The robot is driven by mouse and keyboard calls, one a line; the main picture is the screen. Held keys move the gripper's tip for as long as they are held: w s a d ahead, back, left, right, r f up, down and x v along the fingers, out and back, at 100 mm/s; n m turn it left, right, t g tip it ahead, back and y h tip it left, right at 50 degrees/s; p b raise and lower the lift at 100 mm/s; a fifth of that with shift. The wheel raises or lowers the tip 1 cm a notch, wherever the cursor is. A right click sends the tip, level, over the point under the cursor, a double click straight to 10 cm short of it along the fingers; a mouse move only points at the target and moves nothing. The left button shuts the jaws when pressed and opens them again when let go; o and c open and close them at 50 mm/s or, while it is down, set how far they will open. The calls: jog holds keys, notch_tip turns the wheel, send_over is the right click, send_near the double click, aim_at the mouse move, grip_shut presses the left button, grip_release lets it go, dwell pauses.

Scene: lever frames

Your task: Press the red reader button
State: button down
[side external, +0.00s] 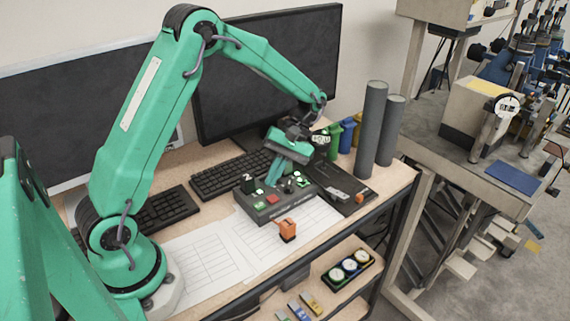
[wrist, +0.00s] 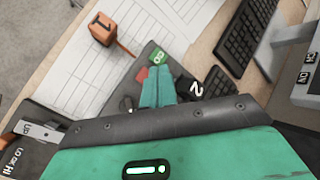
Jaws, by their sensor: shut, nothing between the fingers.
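A dark grey control box (side external: 270,211) stands on the desk in front of the keyboard. Its red button (side external: 272,199) is on the top, beside a green patch (side external: 258,206). In the wrist view the red button (wrist: 142,75) shows at the left edge of my fingers, partly covered by them, next to a green GO label (wrist: 157,57). My gripper (side external: 273,181) is shut and empty, pointing down over the box just behind the red button. In the wrist view its green fingers (wrist: 159,72) lie together. I cannot tell whether the tips touch the box.
A black block marked 2 (side external: 248,181) stands at the box's back left. An orange block marked 1 (side external: 288,231) sits in front on paper sheets (side external: 205,258). A black panel (side external: 345,203) lies right of the box, with grey cylinders (side external: 371,130) behind. Keyboards and monitors fill the back.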

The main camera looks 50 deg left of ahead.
jog(key=shift+f, duration=1.4)
jog(key=shift+f, duration=0.8)
dwell(2.0)
jog(key=shift+r, duration=0.8)
dwell(0.4)
jog(key=shift+r, duration=2.5)
